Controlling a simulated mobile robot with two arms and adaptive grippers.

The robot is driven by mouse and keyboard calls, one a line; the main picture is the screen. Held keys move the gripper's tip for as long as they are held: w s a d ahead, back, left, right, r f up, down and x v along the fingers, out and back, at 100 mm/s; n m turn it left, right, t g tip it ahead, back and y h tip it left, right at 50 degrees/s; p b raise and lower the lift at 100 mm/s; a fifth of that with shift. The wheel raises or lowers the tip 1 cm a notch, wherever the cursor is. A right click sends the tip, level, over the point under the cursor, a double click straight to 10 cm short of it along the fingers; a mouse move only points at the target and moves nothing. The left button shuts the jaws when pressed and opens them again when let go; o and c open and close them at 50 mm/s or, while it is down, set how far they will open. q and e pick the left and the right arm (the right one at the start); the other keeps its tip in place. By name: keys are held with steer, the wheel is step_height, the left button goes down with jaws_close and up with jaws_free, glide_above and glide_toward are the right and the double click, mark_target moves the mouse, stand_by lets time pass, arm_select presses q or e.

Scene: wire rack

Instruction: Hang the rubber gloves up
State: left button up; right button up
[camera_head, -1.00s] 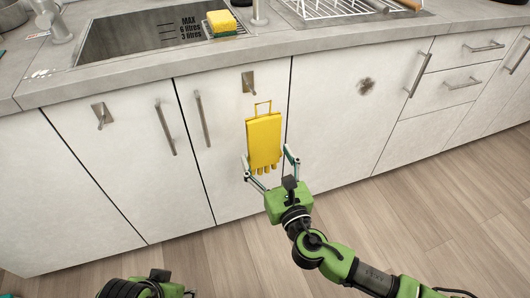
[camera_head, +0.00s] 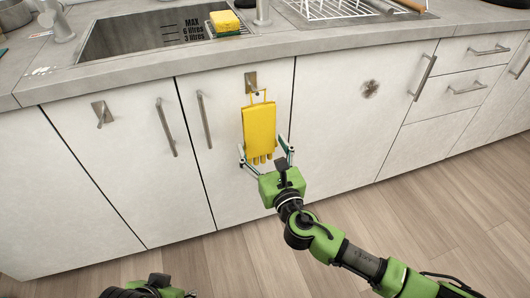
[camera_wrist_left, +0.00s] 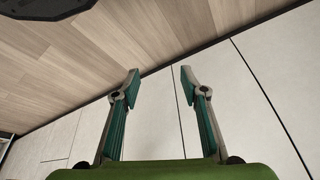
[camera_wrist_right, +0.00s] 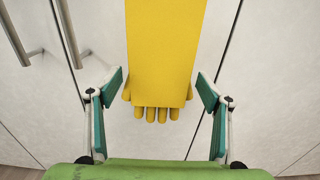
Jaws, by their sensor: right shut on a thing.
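The yellow rubber gloves (camera_head: 259,131) hang upright, fingers down, in front of the cabinet door, with a thin yellow loop (camera_head: 258,96) at the top. The loop is at the metal hook (camera_head: 251,82) on that door; I cannot tell whether it is over the hook. My left gripper (camera_wrist_left: 158,82) is open and empty in the left wrist view, facing the floor and cabinet fronts.
A second hook (camera_head: 102,113) is on the left door. Door handles (camera_head: 204,120) stick out near the gloves. The counter (camera_head: 300,42) above holds a sink (camera_head: 135,38), a yellow sponge (camera_head: 224,20) and a wire rack (camera_head: 335,8). The wooden floor (camera_head: 440,205) is clear.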

steer(key=shift+w+a, duration=0.1)
steer(key=shift+w, duration=0.2)
steer(key=shift+w+a+f+b, duration=0.15)
steer(key=shift+w+b, duration=0.15)
steer(key=shift+w, duration=0.15)
steer(key=shift+w+a, duration=0.15)
steer(key=shift+w, duration=0.35)
steer(key=shift+w+a+f+b, duration=0.15)
steer(key=shift+w+f+b, duration=0.15)
steer(key=shift+w+b, duration=0.2)
arm_select(q)
steer(key=w+d+r+t+h, duration=0.1)
steer(key=w+d+r+t, duration=0.1)
steer(key=w, duration=0.6)
steer(key=shift+w+d+r+t, duration=0.2)
steer(key=shift+d+r+t, duration=0.3)
steer(key=shift+t, duration=0.6)
arm_select(e)
steer(key=shift+w+f, duration=0.1)
arm_select(q)
steer(key=shift+a+r, duration=0.1)
steer(key=shift+a, duration=0.05)
arm_select(e)
steer(key=o, duration=1.3)
